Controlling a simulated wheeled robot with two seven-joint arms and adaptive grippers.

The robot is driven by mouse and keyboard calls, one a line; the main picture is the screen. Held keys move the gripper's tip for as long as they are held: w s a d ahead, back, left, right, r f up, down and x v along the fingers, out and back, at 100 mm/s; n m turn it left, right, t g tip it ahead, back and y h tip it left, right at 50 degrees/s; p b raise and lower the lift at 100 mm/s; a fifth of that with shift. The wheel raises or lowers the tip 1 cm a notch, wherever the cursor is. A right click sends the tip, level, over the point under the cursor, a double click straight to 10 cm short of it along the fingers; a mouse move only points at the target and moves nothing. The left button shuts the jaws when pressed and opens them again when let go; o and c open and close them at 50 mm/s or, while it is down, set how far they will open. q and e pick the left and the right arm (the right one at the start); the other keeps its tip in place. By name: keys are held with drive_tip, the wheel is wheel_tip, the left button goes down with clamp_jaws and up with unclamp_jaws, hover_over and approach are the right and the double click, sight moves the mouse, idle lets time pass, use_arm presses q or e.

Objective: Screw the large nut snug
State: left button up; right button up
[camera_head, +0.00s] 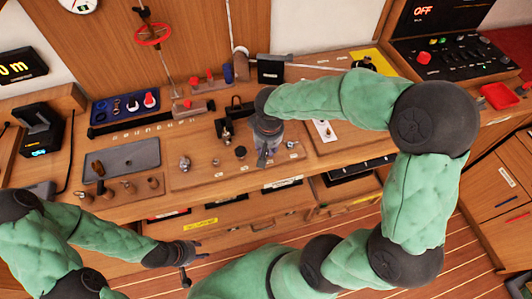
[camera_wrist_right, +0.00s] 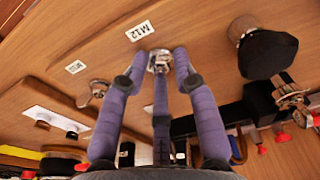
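The large nut (camera_wrist_right: 160,62) is a shiny metal piece beside the M12 label (camera_wrist_right: 139,30) in the right wrist view. My right gripper (camera_wrist_right: 160,66) points down at the bench with its purple fingertips closed in around the nut, one on each side and a third along the near side. The fingertips appear to touch it; the stud under it is hidden. In the head view my right gripper (camera_head: 265,155) is over the middle of the bench and covers the nut. My left gripper (camera_head: 195,262) is empty, its fingers spread, in front of the bench at lower left.
A wing-type metal fastener (camera_wrist_right: 92,92) and a black knob (camera_wrist_right: 268,52) stand on either side of my right gripper. A grey mat (camera_head: 122,158), a blue tray (camera_head: 125,105) and a black box (camera_head: 271,68) are on the bench. The floor in front is clear.

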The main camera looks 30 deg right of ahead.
drive_tip(key=o, duration=0.6)
wheel_tip(320, 180, up, 5)
drive_tip(key=p, duration=0.4)
idle(0.3)
drive_tip(key=r, duration=0.4)
drive_tip(key=s+r, duration=0.1)
drive_tip(key=r, duration=0.7)
drive_tip(key=shift+s+a, duration=0.1)
drive_tip(key=shift+s, duration=0.05)
